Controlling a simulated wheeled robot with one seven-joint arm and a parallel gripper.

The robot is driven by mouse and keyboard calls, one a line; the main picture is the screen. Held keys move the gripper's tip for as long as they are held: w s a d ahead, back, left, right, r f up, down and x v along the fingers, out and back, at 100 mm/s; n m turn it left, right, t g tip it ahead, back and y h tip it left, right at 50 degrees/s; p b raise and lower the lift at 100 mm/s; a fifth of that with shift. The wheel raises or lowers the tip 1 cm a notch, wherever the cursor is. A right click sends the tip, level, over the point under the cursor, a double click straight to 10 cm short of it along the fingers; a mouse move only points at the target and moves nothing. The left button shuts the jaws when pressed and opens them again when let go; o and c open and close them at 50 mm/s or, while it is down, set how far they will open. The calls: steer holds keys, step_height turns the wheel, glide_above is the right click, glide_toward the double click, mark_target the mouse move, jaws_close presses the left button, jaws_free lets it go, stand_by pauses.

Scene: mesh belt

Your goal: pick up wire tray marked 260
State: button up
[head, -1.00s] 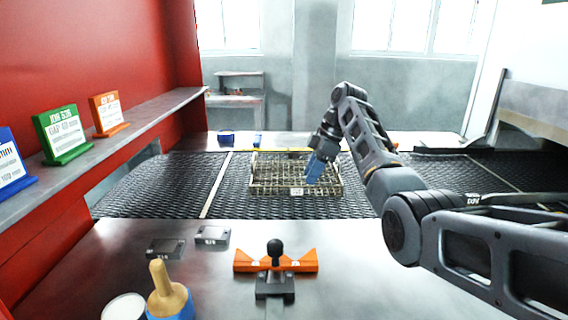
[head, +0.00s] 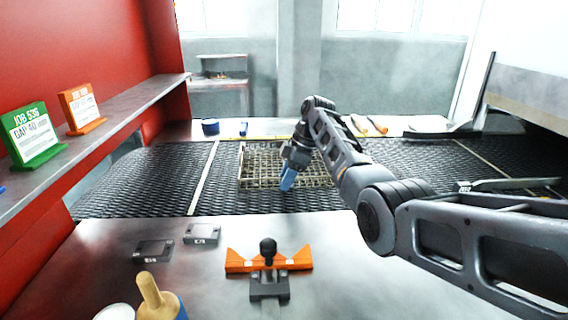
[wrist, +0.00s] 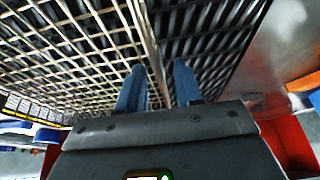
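The wire tray (head: 252,181) sits on the dark mesh belt in the head view, a shallow brass-coloured grid basket. My gripper (head: 288,181) hangs at its front side, blue fingers pointing down, covering part of the tray; no marking can be read now. In the wrist view the two blue fingers of my gripper (wrist: 158,88) are apart, with the tray's rim (wrist: 148,40) running between them. The tray's grid (wrist: 70,50) fills the left of that view. I cannot tell whether the fingers touch the rim.
The mesh belt (head: 130,185) runs across. The steel table in front holds an orange fixture (head: 240,262) with a black knob, two small grey blocks (head: 202,234) and a wooden-handled tool (head: 155,300). A shelf with green (head: 35,135) and orange (head: 82,108) cards stands left.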

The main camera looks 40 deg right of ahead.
steer(key=shift+c, duration=0.3)
jaws_close()
stand_by(0.3)
